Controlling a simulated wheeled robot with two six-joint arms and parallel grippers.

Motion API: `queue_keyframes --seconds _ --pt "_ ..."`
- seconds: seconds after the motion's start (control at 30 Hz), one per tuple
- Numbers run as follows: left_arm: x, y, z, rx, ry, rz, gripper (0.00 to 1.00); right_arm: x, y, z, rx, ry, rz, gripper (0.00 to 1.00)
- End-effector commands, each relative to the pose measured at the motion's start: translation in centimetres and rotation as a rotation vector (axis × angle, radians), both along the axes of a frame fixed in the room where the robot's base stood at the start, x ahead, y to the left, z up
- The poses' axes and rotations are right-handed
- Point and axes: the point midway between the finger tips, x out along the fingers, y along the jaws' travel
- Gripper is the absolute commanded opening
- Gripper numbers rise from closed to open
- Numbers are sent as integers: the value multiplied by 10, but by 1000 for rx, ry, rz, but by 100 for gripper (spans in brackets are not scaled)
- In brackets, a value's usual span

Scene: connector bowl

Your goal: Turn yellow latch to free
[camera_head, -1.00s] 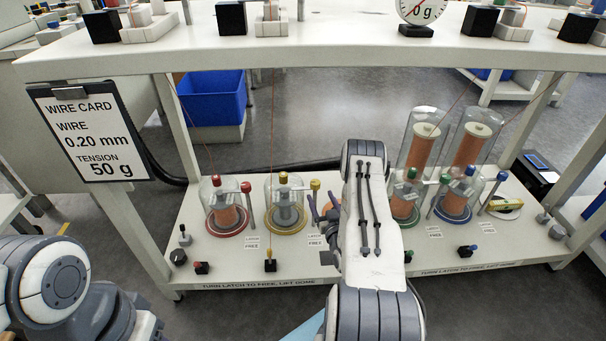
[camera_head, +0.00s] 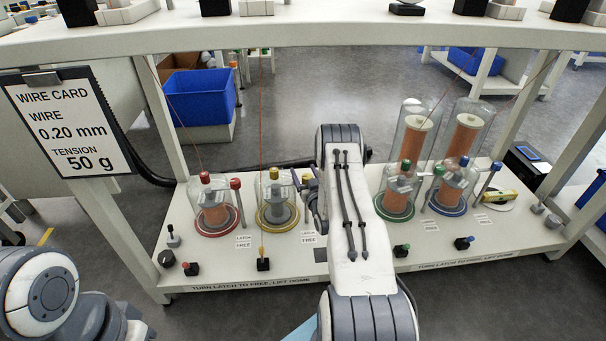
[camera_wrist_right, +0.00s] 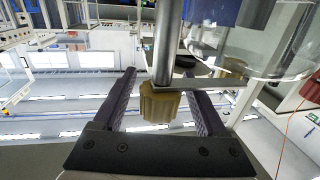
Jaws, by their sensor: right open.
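The yellow latch is a post with a yellow knob (camera_head: 306,178), just right of the yellow-ringed dome (camera_head: 277,200) on the lower shelf. My right gripper (camera_head: 311,192) is at this latch, its fingers partly hidden by my arm. In the right wrist view the yellow knob (camera_wrist_right: 158,104) on its grey post lies between the two open fingers of the gripper (camera_wrist_right: 160,76). The knob looks close to the left finger; contact cannot be told. The clear dome (camera_wrist_right: 262,40) is just beyond. My left gripper is out of view.
A red-ringed dome (camera_head: 214,205) stands left, with its red latch (camera_head: 236,184). Green-ringed (camera_head: 396,205) and blue-ringed (camera_head: 450,203) domes stand right of my arm. The upper shelf (camera_head: 300,38) spans above. A wire card (camera_head: 70,125) hangs at left.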

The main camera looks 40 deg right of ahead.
Motion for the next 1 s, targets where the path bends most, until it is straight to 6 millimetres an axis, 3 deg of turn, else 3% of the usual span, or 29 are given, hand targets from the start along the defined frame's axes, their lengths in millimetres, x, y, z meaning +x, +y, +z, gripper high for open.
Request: queue_keyframes --seconds 0.03,0.07,0.23,1.0 --pt "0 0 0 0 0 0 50 0 0 0 0 0 0 74" --pt "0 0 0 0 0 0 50 0 0 0 0 0 0 67" --pt "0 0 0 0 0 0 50 0 0 0 0 0 0 2" --pt "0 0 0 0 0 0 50 -1 0 -1 1 2 2 0"
